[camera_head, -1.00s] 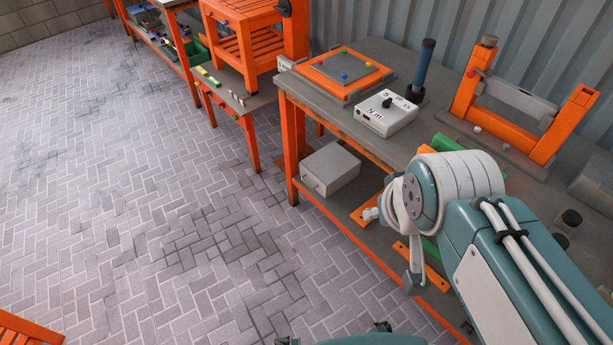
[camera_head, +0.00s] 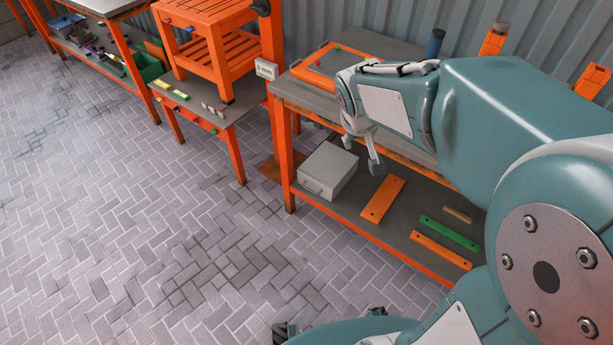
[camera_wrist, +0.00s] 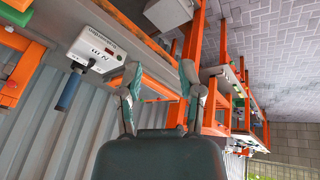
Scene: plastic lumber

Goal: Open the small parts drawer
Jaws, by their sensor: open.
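A light grey box (camera_head: 327,171) with a small handle on its front stands on the lower shelf of the orange workbench. It may be the small parts drawer, but I cannot tell for sure. It also shows at the top of the wrist view (camera_wrist: 168,12).
Orange and green bars (camera_head: 382,199) lie on the lower shelf. An orange slatted stand (camera_head: 235,60) is on the low table. A white box with a dial (camera_wrist: 98,50) and a blue-handled tool (camera_wrist: 69,91) show in the wrist view. The brick floor at left is clear.

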